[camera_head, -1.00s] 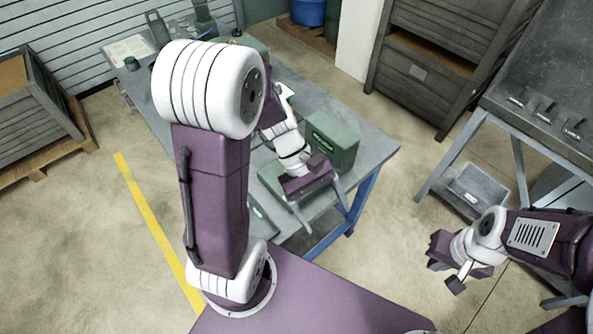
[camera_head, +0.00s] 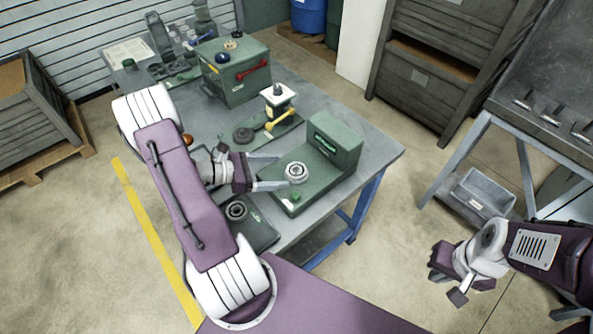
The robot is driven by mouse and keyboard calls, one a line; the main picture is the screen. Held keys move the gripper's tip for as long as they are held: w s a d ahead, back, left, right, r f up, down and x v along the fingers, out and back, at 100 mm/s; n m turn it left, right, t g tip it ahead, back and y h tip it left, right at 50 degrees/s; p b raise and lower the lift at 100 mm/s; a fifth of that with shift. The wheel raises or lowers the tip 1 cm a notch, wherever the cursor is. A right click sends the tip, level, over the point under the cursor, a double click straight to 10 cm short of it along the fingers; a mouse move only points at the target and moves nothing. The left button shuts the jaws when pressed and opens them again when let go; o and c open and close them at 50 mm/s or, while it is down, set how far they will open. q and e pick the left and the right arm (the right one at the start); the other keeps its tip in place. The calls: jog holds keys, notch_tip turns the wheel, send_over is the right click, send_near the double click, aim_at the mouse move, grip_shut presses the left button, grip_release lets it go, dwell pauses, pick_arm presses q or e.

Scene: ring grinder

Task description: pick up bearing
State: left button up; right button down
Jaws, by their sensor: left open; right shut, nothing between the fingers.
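A round metal bearing-like ring (camera_head: 296,170) sits on the flat base of a green machine (camera_head: 335,142). A second metal ring (camera_head: 236,210) sits on a dark green plate (camera_head: 262,238) at the table's near edge. I cannot tell which one is the bearing. My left gripper (camera_head: 284,172) is open and empty, its fingers pointing right, just left of the ring on the machine. I cannot tell its exact height above the machine. My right gripper (camera_head: 446,287) is shut and empty, off the table at the lower right.
A grey bin (camera_head: 483,192) is on the stand at right. Wooden crates stand at left and back right.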

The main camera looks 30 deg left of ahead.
aim_at(300, 169)
pick_arm(q)
jog(key=shift+w+d+f, duration=0.15)
jog(key=shift+w, duration=0.05)
jog(key=p+x, duration=0.1)
jog(key=x, duration=0.4)
jog(key=shift+w, duration=0.2)
jog(key=shift+s, duration=0.15)
jog(key=c, duration=0.8)
grip_shut()
jog(key=r, duration=0.4)
jog(key=shift+d+r, duration=0.35)
jog(key=shift+r, duration=0.05)
jog(key=s+d+r+p, duration=0.3)
jog(key=d+r+p, duration=0.3)
jog(key=d, duration=0.4)
jog(key=shift+d+r+p, duration=0.25)
jog(key=shift+d+p, duration=0.05)
jog(key=shift+p, duration=0.3)
